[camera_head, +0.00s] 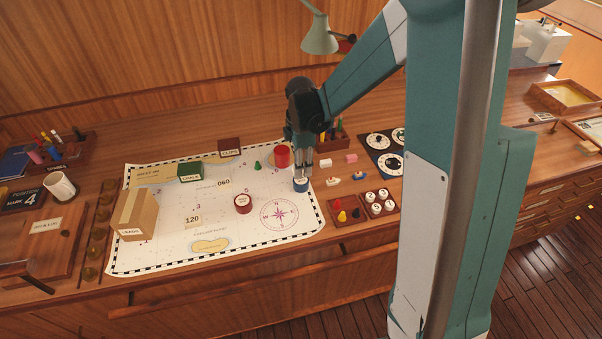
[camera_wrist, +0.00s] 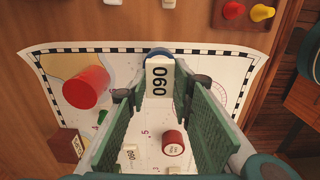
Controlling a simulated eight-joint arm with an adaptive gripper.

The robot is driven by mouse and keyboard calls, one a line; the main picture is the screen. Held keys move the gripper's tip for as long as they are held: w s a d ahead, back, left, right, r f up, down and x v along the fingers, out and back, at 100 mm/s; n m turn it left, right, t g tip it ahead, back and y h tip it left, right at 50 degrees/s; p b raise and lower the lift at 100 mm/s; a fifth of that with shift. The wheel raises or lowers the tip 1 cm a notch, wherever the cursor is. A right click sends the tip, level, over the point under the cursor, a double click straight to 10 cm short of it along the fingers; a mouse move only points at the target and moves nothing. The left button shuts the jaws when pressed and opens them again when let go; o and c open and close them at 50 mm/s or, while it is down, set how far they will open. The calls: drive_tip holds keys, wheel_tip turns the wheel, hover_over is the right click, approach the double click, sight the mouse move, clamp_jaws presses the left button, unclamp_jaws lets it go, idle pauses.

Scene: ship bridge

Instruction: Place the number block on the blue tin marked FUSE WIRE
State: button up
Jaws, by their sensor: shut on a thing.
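My gripper (camera_head: 305,160) points down over the right part of the chart and is shut on a white number block (camera_wrist: 160,78). The block's dark digits look like 090, seen turned on their side in the wrist view. A blue tin (camera_head: 301,185) stands on the chart directly below the gripper in the head view. In the wrist view the tin (camera_wrist: 154,51) shows only as a blue edge behind the block. I cannot read its marking. The block is over the tin; I cannot tell whether they touch.
A red cylinder (camera_head: 282,155) stands just behind the blue tin. A dark red tin (camera_head: 243,203) is to its left. Blocks 060 (camera_head: 223,183) and 120 (camera_head: 193,219) stand on the chart (camera_head: 160,250). A wooden tray (camera_head: 345,221) with pegs is at right front.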

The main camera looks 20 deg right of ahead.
drive_tip(key=shift+f, duration=1.8)
drive_tip(key=shift+f, duration=0.1)
drive_tip(key=o, duration=0.8)
drive_tip(key=shift+r, duration=6.15)
drive_tip(key=shift+s+r, duration=0.1)
